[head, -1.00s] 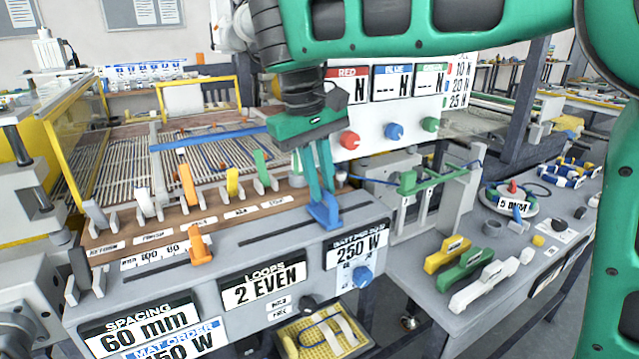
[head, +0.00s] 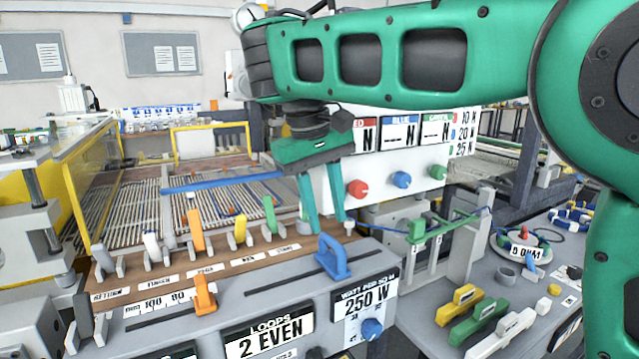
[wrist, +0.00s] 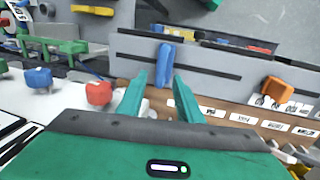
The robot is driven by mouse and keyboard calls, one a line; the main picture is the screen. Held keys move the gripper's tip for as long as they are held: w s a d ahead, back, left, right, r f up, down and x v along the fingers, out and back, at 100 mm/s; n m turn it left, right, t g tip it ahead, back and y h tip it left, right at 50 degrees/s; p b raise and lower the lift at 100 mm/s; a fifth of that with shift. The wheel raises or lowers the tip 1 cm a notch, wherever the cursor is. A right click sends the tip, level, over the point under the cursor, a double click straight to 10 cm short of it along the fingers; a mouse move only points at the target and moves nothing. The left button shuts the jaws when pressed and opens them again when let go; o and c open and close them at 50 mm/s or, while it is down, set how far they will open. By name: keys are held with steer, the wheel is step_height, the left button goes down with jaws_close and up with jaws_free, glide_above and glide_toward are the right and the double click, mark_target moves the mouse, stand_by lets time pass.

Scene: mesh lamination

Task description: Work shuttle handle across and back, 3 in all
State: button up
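A blue handle (head: 333,257), which looks like the shuttle handle, stands upright on the slotted grey console (head: 290,310), towards the right part of its slot. My gripper (head: 326,222) is above and behind the handle in the head view, pointing down. Its two green fingers are spread and empty. In the wrist view the blue handle (wrist: 163,66) shows just beyond the open fingertips of my gripper (wrist: 160,80), apart from them.
An orange slider (head: 204,293) sits on the console's left. Several levers (head: 195,231) line the wooden strip behind. A panel with red, blue and green knobs (head: 401,180) stands close behind my gripper. A green clamp-like bar (head: 435,229) is at the right.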

mark_target(331, 239)
step_height(331, 239, up, 6)
steer(key=a, duration=0.1)
steer(key=shift+s, duration=0.2)
stand_by(0.3)
steer(key=shift+r, duration=0.1)
steer(key=d+f, duration=0.1)
steer(key=w+d+f, duration=0.1)
steer(key=shift+w+d+f, duration=0.1)
steer(key=shift+d+f, duration=0.1)
steer(key=shift+f, duration=0.2)
steer(key=shift+s+r+t+y, duration=1.05)
steer(key=shift+s+t, duration=1.05)
steer(key=shift+s, duration=0.8)
steer(key=x, duration=1)
steer(key=shift+w+a+f, duration=0.1)
steer(key=shift+w+f, duration=0.05)
steer(key=shift+f, duration=0.15)
jaws_close()
